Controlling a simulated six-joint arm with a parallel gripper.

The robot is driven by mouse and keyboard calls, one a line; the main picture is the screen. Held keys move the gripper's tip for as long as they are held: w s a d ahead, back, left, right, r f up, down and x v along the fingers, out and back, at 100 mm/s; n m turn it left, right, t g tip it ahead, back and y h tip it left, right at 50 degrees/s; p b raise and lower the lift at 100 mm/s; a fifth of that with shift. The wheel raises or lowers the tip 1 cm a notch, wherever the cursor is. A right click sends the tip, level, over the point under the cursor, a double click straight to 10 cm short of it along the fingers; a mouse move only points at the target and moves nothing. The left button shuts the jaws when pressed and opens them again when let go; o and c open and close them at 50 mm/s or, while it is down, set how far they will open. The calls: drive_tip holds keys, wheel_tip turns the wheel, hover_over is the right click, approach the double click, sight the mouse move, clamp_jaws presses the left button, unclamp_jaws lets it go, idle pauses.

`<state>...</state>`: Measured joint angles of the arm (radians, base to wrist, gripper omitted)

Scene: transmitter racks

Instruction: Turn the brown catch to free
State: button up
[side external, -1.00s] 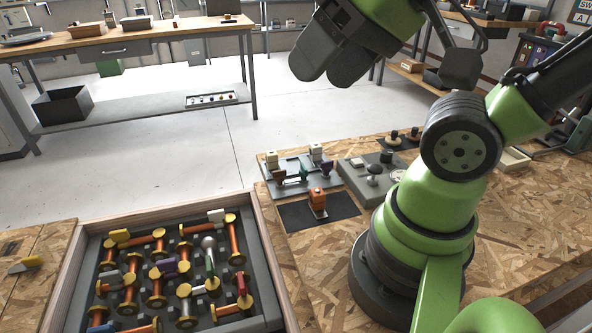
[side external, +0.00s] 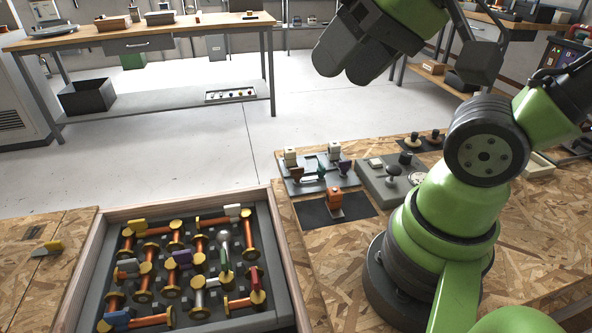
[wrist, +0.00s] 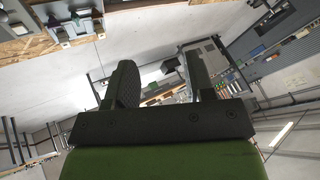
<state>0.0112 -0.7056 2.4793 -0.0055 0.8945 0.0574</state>
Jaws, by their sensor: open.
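The brown catch (side external: 297,173) is at the left of a grey plate (side external: 312,186) on the chipboard bench, in the side view. A green catch (side external: 321,166) and a purple catch (side external: 345,168) sit to its right on the same plate. My gripper (side external: 350,58) is high above the bench, well apart from the plate. In the wrist view my gripper (wrist: 160,80) is open, with nothing between its fingers. Part of the plate shows at that view's top left corner; I cannot pick out the brown catch there.
An orange block-like fixture (side external: 334,199) stands on a black mat in front of the plate. A grey box with knobs (side external: 387,184) is to the right. A wooden-framed tray (side external: 286,258) of orange and gold fittings lies at the left front. Space around my gripper is clear.

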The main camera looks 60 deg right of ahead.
drive_tip(key=w+d+f+m+g+h, duration=0.1)
drive_tip(key=w+d+f+m+g, duration=0.15)
drive_tip(key=w+m, duration=0.35)
drive_tip(key=m+g, duration=0.5)
drive_tip(key=m, duration=1.1)
hover_over(297, 170)
drive_tip(key=shift+t+h, duration=0.25)
drive_tip(key=shift+h, duration=0.15)
wheel_tip(297, 170, down, 17)
drive_tip(key=shift+w+d+r, duration=0.1)
drive_tip(key=shift+d+r, duration=0.05)
wheel_tip(297, 170, down, 10)
clamp_jaws()
